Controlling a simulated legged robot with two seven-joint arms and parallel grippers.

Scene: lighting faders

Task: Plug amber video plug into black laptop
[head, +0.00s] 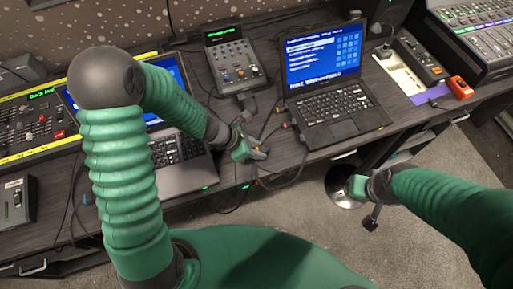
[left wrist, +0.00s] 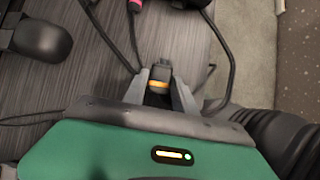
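The black laptop (head: 335,103) stands open on the desk, right of centre in the head view, its screen lit blue. My left gripper (head: 258,153) is near the desk's front edge, left of and in front of this laptop. In the left wrist view, the fingers of my left gripper (left wrist: 160,88) close on both sides of a dark plug with an amber band (left wrist: 158,86). The plug is apart from the laptop. My right gripper (head: 356,187) is beyond the desk's front edge, over the floor; its fingers are too small to read.
A grey laptop (head: 190,178) stands left, partly behind my left arm. A small mixer (head: 236,68) is behind. Loose cables and a pink-ended connector (head: 285,125) lie between the laptops. An orange box (head: 460,88) and a large console (head: 475,35) are right.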

